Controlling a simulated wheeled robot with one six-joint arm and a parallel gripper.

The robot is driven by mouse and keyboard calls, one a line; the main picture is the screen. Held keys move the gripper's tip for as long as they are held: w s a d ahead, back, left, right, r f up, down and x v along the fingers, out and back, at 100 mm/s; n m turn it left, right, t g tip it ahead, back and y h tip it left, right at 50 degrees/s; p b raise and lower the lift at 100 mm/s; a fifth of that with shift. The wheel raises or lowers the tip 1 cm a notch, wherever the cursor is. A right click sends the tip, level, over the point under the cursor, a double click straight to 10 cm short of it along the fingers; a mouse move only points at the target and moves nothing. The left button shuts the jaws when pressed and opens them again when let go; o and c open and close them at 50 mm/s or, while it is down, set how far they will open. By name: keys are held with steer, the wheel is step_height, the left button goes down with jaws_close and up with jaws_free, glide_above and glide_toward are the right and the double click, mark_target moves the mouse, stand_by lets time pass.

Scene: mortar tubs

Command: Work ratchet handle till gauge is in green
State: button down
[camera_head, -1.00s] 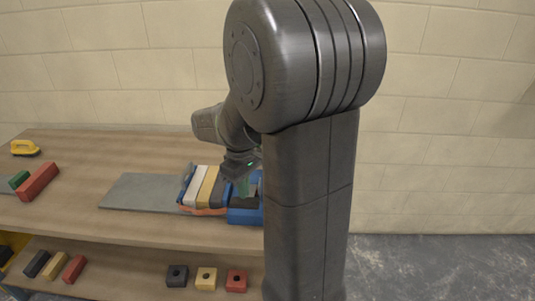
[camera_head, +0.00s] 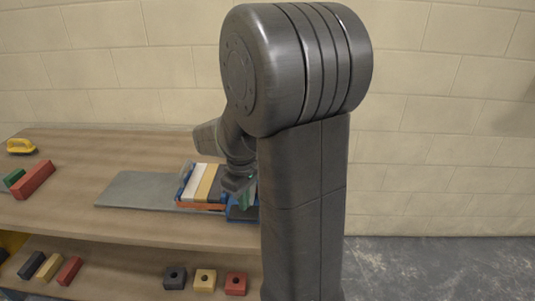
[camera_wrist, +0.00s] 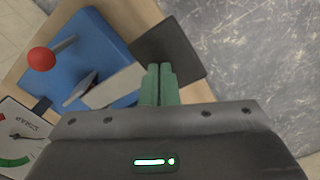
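The blue ratchet body (camera_wrist: 88,50) is at the upper left of the wrist view, with a red ball knob (camera_wrist: 41,59) on a short rod. A pale grey strip (camera_wrist: 118,87) runs from it towards my fingers. The strap gauge (camera_wrist: 20,138) is at the lower left, partly cut off; it has a dark needle and a green arc. I cannot tell for sure where the needle points. My gripper (camera_wrist: 160,70) has its two green fingers together, with nothing visible between them, apart from the red knob. In the head view my arm partly hides the blue unit (camera_head: 240,213).
A strapped row of coloured blocks (camera_head: 203,184) lies on a grey mat (camera_head: 130,191) on the bench. A red block (camera_head: 34,180) and a yellow-handled tool (camera_head: 20,146) are at the left. Several blocks sit on the lower shelf (camera_head: 130,268). A dark square plate (camera_wrist: 168,48) is near my fingertips.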

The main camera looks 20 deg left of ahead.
steer(key=shift+f+b, duration=2.2)
steer(key=shift+f, duration=1.35)
step_height(320, 180, up, 13)
steer(key=p, duration=1)
steer(key=shift+p, duration=0.4)
steer(key=shift+f, duration=0.1)
steer(key=shift+s+f+b, duration=0.1)
steer(key=shift+f+b, duration=2.9)
steer(key=shift+f, duration=1.05)
steer(key=shift+r+p, duration=0.45)
steer(key=r+p, duration=0.6)
steer(key=r, duration=0.1)
steer(key=shift+w+r, duration=0.15)
steer(key=shift+w, duration=0.05)
